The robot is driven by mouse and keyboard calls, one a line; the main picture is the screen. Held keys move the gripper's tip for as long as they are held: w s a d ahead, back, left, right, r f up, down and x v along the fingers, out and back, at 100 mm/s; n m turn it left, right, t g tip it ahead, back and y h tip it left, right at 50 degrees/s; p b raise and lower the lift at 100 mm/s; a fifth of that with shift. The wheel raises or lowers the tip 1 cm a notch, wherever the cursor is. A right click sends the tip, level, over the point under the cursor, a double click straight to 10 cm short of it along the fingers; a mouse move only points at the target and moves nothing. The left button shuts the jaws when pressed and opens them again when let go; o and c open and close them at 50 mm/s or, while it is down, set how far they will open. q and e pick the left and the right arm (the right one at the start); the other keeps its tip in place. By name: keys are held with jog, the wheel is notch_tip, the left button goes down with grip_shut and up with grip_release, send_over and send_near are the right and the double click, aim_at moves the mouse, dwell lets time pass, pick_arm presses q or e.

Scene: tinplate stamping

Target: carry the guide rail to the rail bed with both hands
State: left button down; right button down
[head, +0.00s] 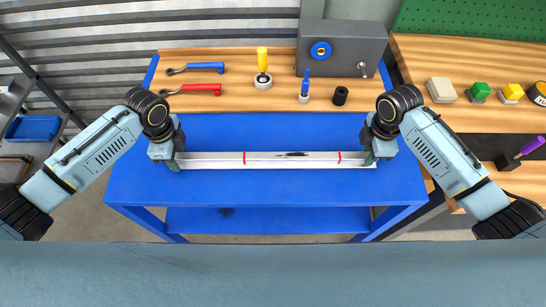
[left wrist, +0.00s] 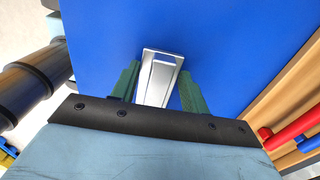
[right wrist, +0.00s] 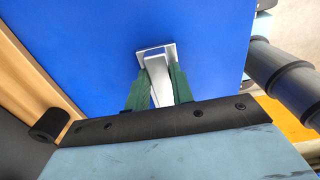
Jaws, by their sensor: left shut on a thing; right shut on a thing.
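The guide rail (head: 270,160) is a long silver bar with two red marks and a dark smudge, lying level across the blue bench top. My left gripper (head: 175,160) is shut on its left end, and my right gripper (head: 371,158) is shut on its right end. In the left wrist view the rail end (left wrist: 156,82) sits between the green fingers. It also shows between the fingers in the right wrist view (right wrist: 157,72). I cannot make out a separate rail bed, nor tell whether the rail touches the bench.
Behind the rail, a wooden strip (head: 230,97) holds red and blue handled tools, a yellow-handled tool (head: 262,60) and a black cylinder (head: 340,95). A grey box (head: 343,48) stands at the back right. Blue bench top (head: 270,185) in front of the rail is clear.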

pick_arm(q)
jog(key=shift+w+r, duration=0.15)
jog(key=shift+r, duration=0.05)
pick_arm(e)
jog(key=shift+w+r, duration=0.1)
jog(key=shift+r, duration=0.1)
